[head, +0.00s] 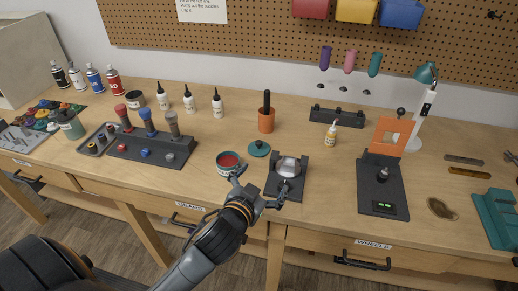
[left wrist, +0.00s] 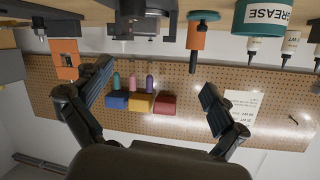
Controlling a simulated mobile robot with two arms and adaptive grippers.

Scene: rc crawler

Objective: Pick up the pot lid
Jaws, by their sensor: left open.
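The pot lid (head: 259,148) is a small teal disc with a knob, lying on the bench just right of the open grease pot (head: 228,162), which shows red inside. In the left wrist view, which is upside down, the teal lid (left wrist: 203,15) is near the top, beside the pot marked GREASE (left wrist: 265,17). My left gripper (head: 260,187) is open and empty, its fingers spread, at the bench's front edge, nearer to me than the lid and apart from it. In the left wrist view the open gripper (left wrist: 157,82) has nothing between its fingers. My right gripper is not in view.
A dark stand with a silver part (head: 287,174) is close right of my left gripper. An orange cup with a black handle (head: 266,118) stands behind the lid. A dark rack with colored-top tools (head: 150,148) is left.

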